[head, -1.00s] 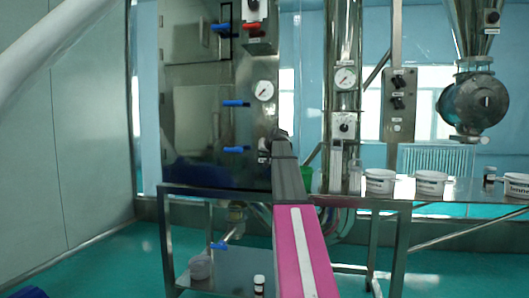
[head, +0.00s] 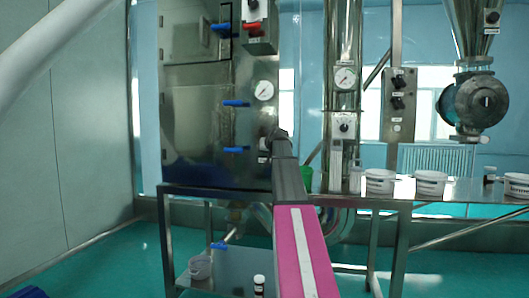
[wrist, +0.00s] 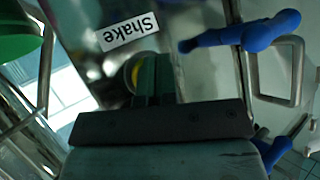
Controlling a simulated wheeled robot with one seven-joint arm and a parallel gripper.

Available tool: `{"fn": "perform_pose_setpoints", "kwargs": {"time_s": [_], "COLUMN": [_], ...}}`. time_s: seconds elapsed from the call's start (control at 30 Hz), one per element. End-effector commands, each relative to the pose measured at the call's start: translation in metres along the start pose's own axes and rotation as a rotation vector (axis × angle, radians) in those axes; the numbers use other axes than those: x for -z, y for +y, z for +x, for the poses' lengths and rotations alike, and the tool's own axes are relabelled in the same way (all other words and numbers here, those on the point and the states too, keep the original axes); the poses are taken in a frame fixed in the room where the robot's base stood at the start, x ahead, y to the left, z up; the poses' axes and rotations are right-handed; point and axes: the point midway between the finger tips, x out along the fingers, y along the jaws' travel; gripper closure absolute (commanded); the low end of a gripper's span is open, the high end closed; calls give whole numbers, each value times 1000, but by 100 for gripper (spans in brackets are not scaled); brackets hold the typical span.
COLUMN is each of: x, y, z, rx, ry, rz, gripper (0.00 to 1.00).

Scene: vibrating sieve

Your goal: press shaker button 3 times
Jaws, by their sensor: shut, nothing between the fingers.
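The shaker button (wrist: 132,72), with a yellow rim, is on the steel cabinet front (head: 210,120) in the wrist view, just below a white label reading "Shake" (wrist: 128,32). My gripper (wrist: 153,78) is shut and empty, its fingertips directly at the button and hiding most of it. Whether they touch it or press it in cannot be told. In the head view my gripper (head: 278,134) is at the cabinet's right edge, beside a small label; the button itself is hidden there.
Blue valve handles (head: 236,150) stick out from the cabinet left of my gripper; a blue handle (wrist: 245,32) is close by in the wrist view. A gauge (head: 264,91) is above. White tubs (head: 380,183) stand on the steel table at right. A green container (head: 306,179) is near my arm.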

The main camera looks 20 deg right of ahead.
Motion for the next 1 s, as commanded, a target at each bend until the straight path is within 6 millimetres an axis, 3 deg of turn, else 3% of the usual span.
{"fn": "perform_pose_setpoints", "kwargs": {"time_s": [1.0], "x": [4], "y": [4], "z": [5], "rx": [0], "ry": [0], "rz": [0], "gripper": [100]}}
